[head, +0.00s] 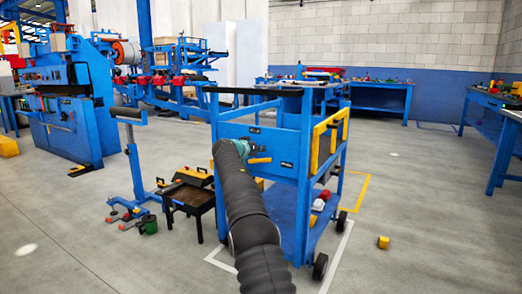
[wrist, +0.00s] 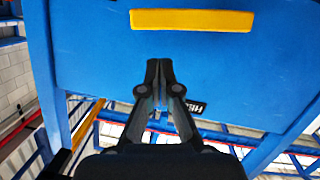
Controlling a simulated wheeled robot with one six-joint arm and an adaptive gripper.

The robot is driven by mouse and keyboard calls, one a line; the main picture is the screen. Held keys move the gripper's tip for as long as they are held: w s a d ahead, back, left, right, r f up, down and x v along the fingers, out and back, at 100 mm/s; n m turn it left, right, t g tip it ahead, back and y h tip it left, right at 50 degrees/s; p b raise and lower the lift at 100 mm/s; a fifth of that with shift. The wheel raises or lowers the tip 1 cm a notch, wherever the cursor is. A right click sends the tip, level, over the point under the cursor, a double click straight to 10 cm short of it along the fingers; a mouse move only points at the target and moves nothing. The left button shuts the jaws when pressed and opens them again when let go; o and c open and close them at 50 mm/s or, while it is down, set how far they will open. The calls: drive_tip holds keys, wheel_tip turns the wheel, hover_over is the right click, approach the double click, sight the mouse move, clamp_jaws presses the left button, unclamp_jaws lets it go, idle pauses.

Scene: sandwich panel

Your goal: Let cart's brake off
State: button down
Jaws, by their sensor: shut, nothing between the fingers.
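The blue cart (head: 282,200) stands ahead of me, with my arm reaching to its near panel. A yellow bar (head: 260,160) shows on that panel, just right of my gripper (head: 243,148); it looks like a lever, but its mounting cannot be made out. In the wrist view a yellow bar (wrist: 192,20) lies across the blue panel (wrist: 100,60), beyond the fingertips. My gripper (wrist: 160,65) is shut and empty there, its tips together below the bar and apart from it in the picture. The head view hides the fingertips.
A dark low table (head: 188,195) and a blue stand (head: 135,165) are close on the left. A yellow block (head: 383,242) lies on the floor at right. The floor in front is open.

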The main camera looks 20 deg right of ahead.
drive_tip(key=shift+w+r+p, duration=0.15)
drive_tip(key=shift+r+p, duration=0.6)
drive_tip(key=shift+r, duration=0.1)
drive_tip(key=b+v, duration=0.4)
drive_tip(key=v, duration=0.5)
drive_tip(key=shift+s+a, duration=0.3)
drive_tip(key=shift+s, duration=0.05)
